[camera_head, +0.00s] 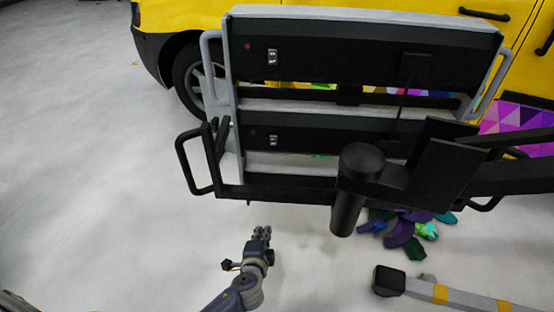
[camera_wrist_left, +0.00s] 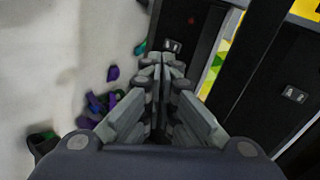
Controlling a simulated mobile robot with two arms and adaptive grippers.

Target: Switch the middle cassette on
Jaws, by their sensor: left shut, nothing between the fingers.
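I cannot make out a third cassette, so which is the middle one is unclear. My left gripper (camera_head: 262,232) is shut and empty, below and in front of the frame. In the left wrist view its fingertips (camera_wrist_left: 163,60) appear just below one switch (camera_wrist_left: 172,45); another switch (camera_wrist_left: 293,95) is farther right. Switch positions are too small to read.
A black handle (camera_head: 190,165) sticks out at the frame's left. A black joint and arm of the stand (camera_head: 360,165) cover the lower right. Coloured scraps (camera_head: 400,230) lie on the floor, and a stand leg (camera_head: 440,292) is at bottom right. Floor at left is clear.

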